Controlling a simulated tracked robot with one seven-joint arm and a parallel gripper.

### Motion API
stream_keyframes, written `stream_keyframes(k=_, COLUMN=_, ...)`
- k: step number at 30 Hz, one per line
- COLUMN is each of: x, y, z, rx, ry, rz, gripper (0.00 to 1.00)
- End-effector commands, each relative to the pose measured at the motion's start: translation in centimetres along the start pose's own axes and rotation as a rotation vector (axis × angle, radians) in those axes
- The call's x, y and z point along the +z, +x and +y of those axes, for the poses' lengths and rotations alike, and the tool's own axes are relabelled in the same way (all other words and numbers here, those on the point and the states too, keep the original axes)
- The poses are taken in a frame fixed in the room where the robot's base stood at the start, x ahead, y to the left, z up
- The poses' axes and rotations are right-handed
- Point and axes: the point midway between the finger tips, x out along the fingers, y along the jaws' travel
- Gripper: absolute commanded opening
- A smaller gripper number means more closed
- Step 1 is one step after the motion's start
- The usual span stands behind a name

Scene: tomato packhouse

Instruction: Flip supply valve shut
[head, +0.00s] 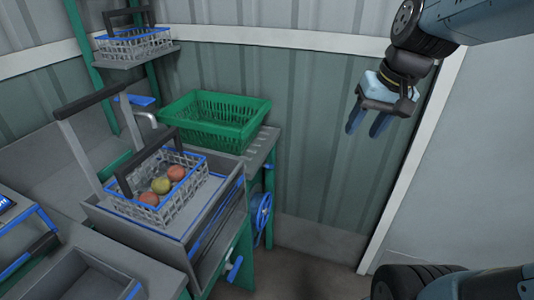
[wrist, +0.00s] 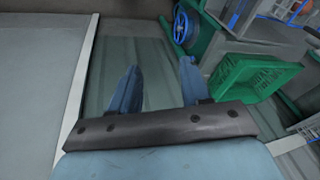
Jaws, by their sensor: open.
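A blue lever handle (head: 234,268) sits low on the green stand's front side. A blue handwheel (head: 262,211) is mounted beside it, farther back; the handwheel also shows at the top of the wrist view (wrist: 180,27). Another small blue handle (head: 141,99) is by a grey pipe behind the baskets. No label shows which one is the supply valve. My gripper (head: 363,128) is open and empty, high at the right in front of the wall panels, well apart from all of them. Its two blue fingers (wrist: 159,66) show in the wrist view with nothing between them.
A green crate (head: 213,120) stands on the grey bench's far end. A wire basket (head: 165,190) with several tomatoes sits on a grey tray in front of it. Another basket (head: 134,43) is on a shelf. The floor (head: 305,265) right of the stand is clear.

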Motion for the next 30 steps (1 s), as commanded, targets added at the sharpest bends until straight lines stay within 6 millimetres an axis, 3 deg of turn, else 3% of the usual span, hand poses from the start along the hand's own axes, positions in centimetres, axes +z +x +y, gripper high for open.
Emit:
stream_keyframes(k=17, x=-8.5, y=10.7, z=-3.5, rx=-0.337, ry=0.131, rz=-0.296, gripper=0.47)
stream_keyframes(k=30, x=-14.2, y=20.3, z=-4.7, rx=-0.637, ry=0.291, rz=-0.432, gripper=0.47)
